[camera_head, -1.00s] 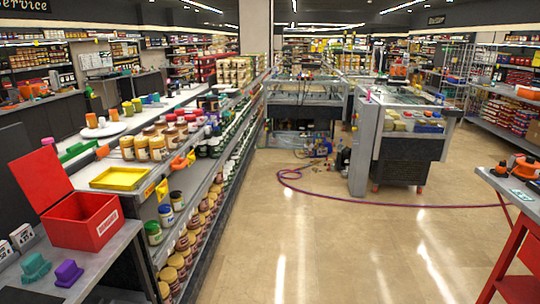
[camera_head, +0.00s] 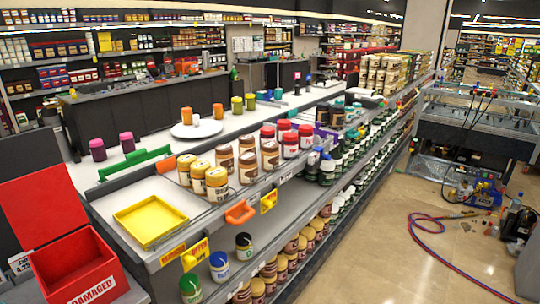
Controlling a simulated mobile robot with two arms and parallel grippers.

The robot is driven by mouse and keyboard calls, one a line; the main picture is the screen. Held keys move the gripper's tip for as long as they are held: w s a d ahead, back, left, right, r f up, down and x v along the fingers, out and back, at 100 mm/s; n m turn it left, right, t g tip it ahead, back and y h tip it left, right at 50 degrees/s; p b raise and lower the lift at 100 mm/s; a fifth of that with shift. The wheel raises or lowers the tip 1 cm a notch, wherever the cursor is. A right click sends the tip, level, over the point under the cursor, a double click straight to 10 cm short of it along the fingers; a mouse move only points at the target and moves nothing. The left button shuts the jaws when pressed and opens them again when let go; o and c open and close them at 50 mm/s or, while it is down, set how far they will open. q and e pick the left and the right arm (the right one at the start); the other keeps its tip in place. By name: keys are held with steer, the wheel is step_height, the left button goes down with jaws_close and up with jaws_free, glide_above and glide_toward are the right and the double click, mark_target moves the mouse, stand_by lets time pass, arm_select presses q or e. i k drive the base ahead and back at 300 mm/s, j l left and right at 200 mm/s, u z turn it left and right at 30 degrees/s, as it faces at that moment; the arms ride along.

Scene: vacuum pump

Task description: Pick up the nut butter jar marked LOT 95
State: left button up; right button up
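Several jars stand on the top of the long shelf unit. Yellow-lidded jars (camera_head: 216,184) are at the near end, brown-lidded jars (camera_head: 248,168) are beside them, and red-lidded jars (camera_head: 290,145) are behind to the right. More brown-lidded jars (camera_head: 291,246) line a lower shelf. The lot markings are too small to read, so I cannot tell which jar is LOT 95. Neither of my grippers is in view.
A yellow tray (camera_head: 150,217) sits on the near end of the shelf top. A red box (camera_head: 78,270) labelled DAMAGED is at the lower left with its lid open. Orange clips (camera_head: 240,212) stick out from the shelf edge. A red and blue hose (camera_head: 440,255) lies across the aisle floor at right.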

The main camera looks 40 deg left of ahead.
mark_target(248, 164)
steer(key=i+u, duration=0.25)
steer(key=i, duration=0.2)
steer(key=i+u, duration=0.25)
steer(key=i, duration=0.15)
steer(key=i+l+u, duration=0.25)
steer(key=i, duration=0.15)
steer(key=i+l+u, duration=0.3)
steer(key=i, duration=0.15)
steer(key=j, duration=0.1)
